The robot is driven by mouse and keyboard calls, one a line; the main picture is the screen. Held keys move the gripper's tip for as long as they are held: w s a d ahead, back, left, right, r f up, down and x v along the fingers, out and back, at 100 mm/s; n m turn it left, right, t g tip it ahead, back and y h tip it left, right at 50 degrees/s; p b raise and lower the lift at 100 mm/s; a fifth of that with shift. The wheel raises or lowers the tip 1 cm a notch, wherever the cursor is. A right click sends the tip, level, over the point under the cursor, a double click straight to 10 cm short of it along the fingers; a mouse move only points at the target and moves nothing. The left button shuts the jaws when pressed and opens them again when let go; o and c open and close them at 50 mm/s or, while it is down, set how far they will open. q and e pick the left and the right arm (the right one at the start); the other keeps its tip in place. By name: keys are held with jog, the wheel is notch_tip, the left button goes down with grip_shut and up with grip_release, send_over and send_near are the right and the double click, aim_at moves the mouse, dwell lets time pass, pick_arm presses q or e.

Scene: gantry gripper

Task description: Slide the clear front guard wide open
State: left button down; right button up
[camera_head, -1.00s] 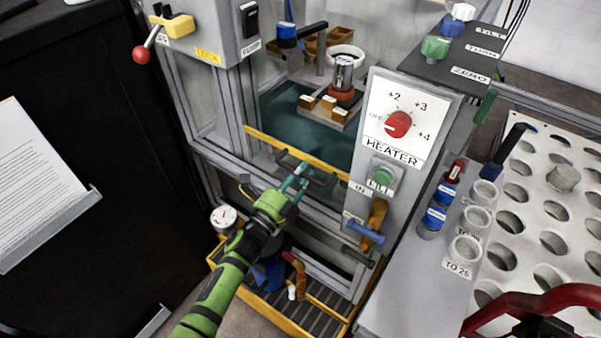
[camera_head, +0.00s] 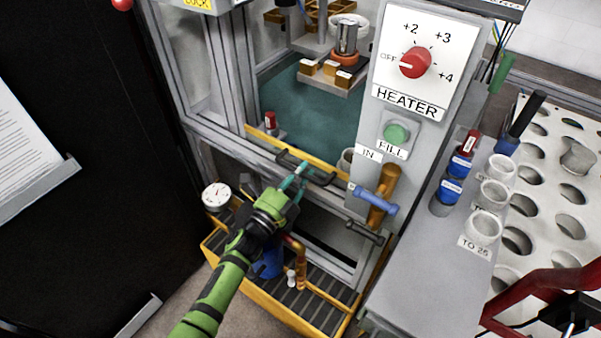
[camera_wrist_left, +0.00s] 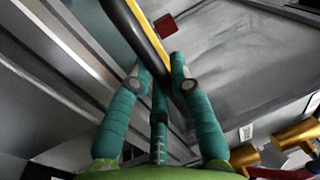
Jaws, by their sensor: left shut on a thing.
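The clear front guard is edged by a yellow strip (camera_head: 309,159) across the machine opening, with the teal chamber floor showing above it. A dark bar handle (camera_head: 324,179) sits just below the strip. My left gripper (camera_head: 296,176) has teal fingers shut on this handle. In the left wrist view, the fingers (camera_wrist_left: 160,82) close around the black bar (camera_wrist_left: 148,40) beside the yellow strip (camera_wrist_left: 135,12). The clear pane itself is hard to make out. My right gripper is not in view.
The heater panel (camera_head: 418,62) and a blue-handled valve (camera_head: 376,201) stand right of the handle. A red-capped bottle (camera_head: 270,124) stands inside the chamber, behind the strip. A gauge (camera_head: 216,196) and yellow-edged tray (camera_head: 272,301) are below. A dark cabinet (camera_head: 90,90) stands at left.

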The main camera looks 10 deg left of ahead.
pick_arm(q)
jog(key=c, duration=1.1)
grip_release()
jog(key=v, duration=1.2)
jog(key=shift+r, duration=0.1)
